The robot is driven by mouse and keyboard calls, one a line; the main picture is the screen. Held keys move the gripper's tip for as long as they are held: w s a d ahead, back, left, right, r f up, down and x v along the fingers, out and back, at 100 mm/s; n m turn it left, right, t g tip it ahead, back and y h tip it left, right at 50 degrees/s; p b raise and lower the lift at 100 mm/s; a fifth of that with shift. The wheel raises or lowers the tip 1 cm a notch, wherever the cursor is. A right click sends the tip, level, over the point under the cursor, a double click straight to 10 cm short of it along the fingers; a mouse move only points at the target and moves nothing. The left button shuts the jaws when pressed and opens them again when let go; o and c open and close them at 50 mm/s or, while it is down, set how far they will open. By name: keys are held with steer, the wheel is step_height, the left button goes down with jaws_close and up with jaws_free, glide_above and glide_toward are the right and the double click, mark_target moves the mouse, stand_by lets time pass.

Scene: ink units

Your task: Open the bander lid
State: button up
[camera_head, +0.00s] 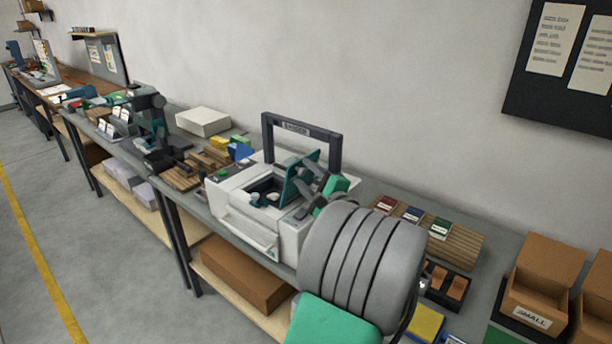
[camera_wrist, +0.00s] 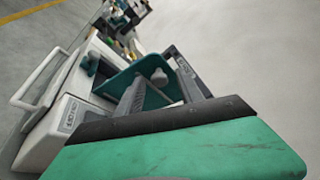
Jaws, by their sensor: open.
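The bander is a white machine (camera_head: 235,204) on the bench, with a dark arch (camera_head: 302,131) marked with its name; the arch also shows in the wrist view (camera_wrist: 184,66). Its teal lid (camera_head: 297,180) stands raised and tilted, and the dark well (camera_head: 264,186) below it is exposed. In the wrist view the lid (camera_wrist: 117,82) carries a grey knob (camera_wrist: 159,77). My gripper (camera_head: 312,174) is open at the lid's right side, with its fingers close to the knob. I cannot tell whether they touch it.
Wooden fixtures (camera_head: 185,178) and a white box (camera_head: 203,121) sit left of the machine. Coloured card packs (camera_head: 412,214) on a slatted board and cardboard bins (camera_head: 545,280) stand to the right. A wall board (camera_head: 565,50) hangs above. Floor in front is clear.

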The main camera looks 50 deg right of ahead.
steer(key=b+v, duration=0.1)
steer(key=v, duration=0.6)
steer(key=shift+s, duration=0.2)
steer(key=w+a+f+n+g+y, duration=0.4)
steer(key=w+a+n, duration=0.3)
steer(key=a, duration=0.4)
steer(key=w+a+f+n+g+y, duration=0.2)
steer(key=w+a+f+n+y, duration=0.35)
steer(key=a, duration=0.55)
steer(key=s+a+f+n+g+h, duration=0.1)
steer(key=s+a+f+n+g, duration=0.1)
steer(key=s+a+n, duration=0.3)
steer(key=s+a+f+n+g+h, duration=0.1)
steer(key=s+a+f+n+g, duration=0.2)
steer(key=a+n, duration=0.7)
steer(key=s+a+g, duration=0.2)
steer(key=a, duration=0.2)
steer(key=shift+s+f+g+h, duration=0.3)
steer(key=shift+s+h, duration=0.05)
